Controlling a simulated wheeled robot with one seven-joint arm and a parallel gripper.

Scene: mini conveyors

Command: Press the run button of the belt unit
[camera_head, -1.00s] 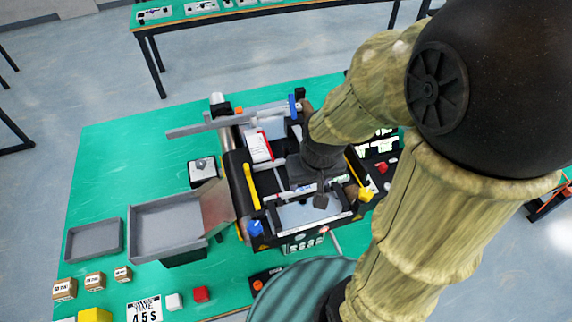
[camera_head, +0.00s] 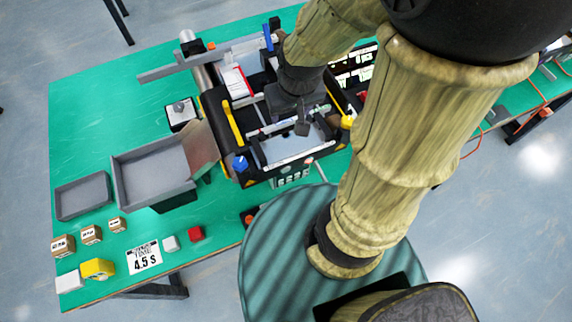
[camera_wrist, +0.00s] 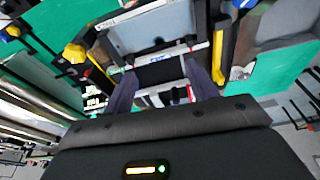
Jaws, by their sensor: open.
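The belt unit (camera_head: 239,180) stands on the green table as a black-framed machine with yellow handles, a blue knob and a small digit display on its front. My gripper (camera_head: 302,128) is over the middle of the unit, with its fingers pointing down. In the wrist view my gripper (camera_wrist: 163,80) shows two dark fingers spread apart with nothing between them. The unit's pale plate and rails lie beyond the fingertips. A small black box with an orange-red button (camera_head: 249,218) sits near the table's front edge, partly hidden by my body. I cannot tell which button is the run button.
Left of the unit are a grey chute tray (camera_head: 150,180), a flat grey tray (camera_head: 82,195) and a switch box (camera_head: 181,112). The table's far left is clear.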

